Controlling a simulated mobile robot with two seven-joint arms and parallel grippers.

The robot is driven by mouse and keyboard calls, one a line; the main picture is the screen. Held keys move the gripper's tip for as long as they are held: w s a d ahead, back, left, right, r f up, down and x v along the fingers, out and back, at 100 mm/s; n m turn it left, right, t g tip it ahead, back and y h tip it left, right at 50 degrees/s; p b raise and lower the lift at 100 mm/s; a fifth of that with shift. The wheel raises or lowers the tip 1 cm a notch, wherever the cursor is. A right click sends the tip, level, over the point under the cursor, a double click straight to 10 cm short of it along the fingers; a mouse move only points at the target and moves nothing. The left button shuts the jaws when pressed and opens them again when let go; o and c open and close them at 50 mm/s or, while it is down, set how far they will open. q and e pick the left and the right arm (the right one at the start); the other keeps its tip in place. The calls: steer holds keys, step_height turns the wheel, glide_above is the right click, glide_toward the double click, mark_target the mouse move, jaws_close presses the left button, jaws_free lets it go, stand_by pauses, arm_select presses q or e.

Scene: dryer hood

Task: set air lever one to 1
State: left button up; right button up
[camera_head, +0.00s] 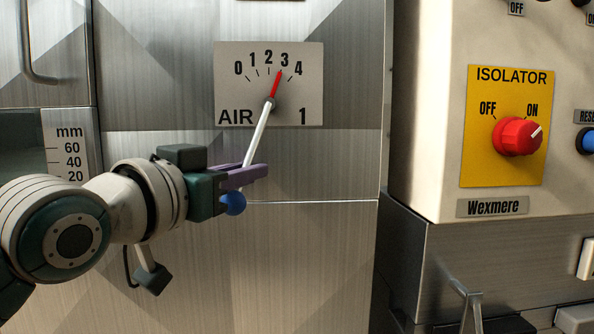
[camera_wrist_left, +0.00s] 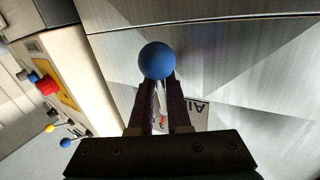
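Air lever one is a thin silvery rod (camera_head: 257,135) with a blue ball (camera_head: 233,204) at its lower end. It hangs down and left from a pivot on the AIR 1 dial plate (camera_head: 313,87). Its red pointer (camera_head: 277,83) points at about 3 on the 0 to 4 scale. My left gripper (camera_head: 258,172) has its purple fingers either side of the rod, close to the ball. In the left wrist view the ball (camera_wrist_left: 157,60) lies at the fingertips, and a gap shows between the fingers (camera_wrist_left: 162,88) with the rod in it. My right gripper is not seen.
The brushed metal panel (camera_head: 310,165) around the dial is flat and clear. A cream box with a yellow ISOLATOR plate (camera_head: 480,150) and red knob (camera_head: 517,136) stands out at right. A mm gauge (camera_head: 68,140) and a handle (camera_head: 27,50) are at left.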

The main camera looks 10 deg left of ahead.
arm_select(q)
jaws_close()
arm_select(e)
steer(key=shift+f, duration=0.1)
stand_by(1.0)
arm_select(q)
steer(key=d+n+t+b, duration=0.1)
steer(key=n, duration=0.1)
steer(key=w+d+n+t+b, duration=0.1)
steer(key=d+n+t+b, duration=0.1)
steer(key=d+n, duration=0.1)
steer(key=shift+w+d+f+n, duration=0.1)
steer(key=shift+w+f+n, duration=0.05)
steer(key=shift+f+n, duration=0.2)
steer(key=shift+w+d+r+n+y, duration=0.1)
steer(key=shift+d+n+y, duration=0.3)
steer(key=shift+n, duration=0.25)
steer(key=shift+w+d+r+n+t+y+b, duration=0.2)
steer(key=shift+d+n+t+y+b, duration=0.1)
steer(key=shift+d+n+t, duration=0.3)
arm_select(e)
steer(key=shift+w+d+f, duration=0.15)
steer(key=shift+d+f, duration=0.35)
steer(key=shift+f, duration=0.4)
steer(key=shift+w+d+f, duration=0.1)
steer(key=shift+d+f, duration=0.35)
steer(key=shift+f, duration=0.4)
arm_select(q)
steer(key=shift+a, duration=0.1)
